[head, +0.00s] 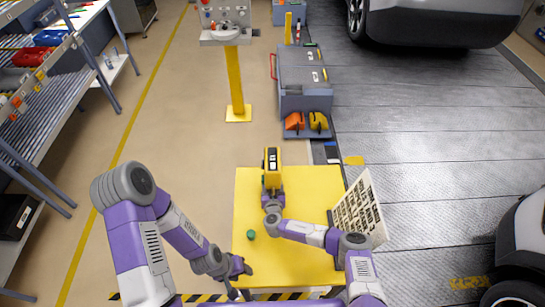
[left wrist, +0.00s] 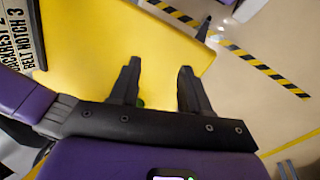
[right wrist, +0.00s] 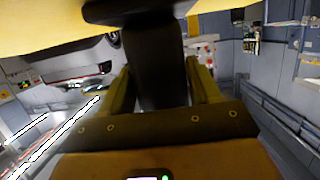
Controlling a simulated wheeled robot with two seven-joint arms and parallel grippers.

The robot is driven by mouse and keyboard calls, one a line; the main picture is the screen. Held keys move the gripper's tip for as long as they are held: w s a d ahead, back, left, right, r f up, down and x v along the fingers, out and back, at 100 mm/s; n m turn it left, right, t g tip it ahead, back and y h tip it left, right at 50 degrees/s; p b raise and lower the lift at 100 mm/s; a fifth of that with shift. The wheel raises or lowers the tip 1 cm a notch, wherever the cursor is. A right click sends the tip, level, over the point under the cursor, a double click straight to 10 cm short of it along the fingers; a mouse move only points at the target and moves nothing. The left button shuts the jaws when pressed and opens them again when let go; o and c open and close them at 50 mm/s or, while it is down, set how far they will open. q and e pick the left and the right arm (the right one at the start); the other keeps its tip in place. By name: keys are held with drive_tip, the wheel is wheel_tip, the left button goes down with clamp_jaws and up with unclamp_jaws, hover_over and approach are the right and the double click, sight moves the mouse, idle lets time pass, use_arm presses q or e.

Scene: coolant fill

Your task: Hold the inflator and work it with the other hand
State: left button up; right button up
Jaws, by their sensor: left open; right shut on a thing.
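The inflator (head: 272,160), a yellow and black tool, stands upright at the far edge of the yellow table top (head: 315,185). My right gripper (head: 271,203) is shut on its lower part. My left gripper (head: 242,268) is low over the near left part of the table, apart from the inflator. Its two fingers stand apart and empty in the left wrist view (left wrist: 158,85).
A small green knob (head: 250,234) is on the table's left side. A white lettered board (head: 359,210) leans at its right edge. A grey cabinet (head: 303,80) and a yellow post (head: 235,85) stand beyond. Shelving (head: 40,110) is at left. The table's middle is mostly clear.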

use_arm(q)
clamp_jaws()
idle(1.4)
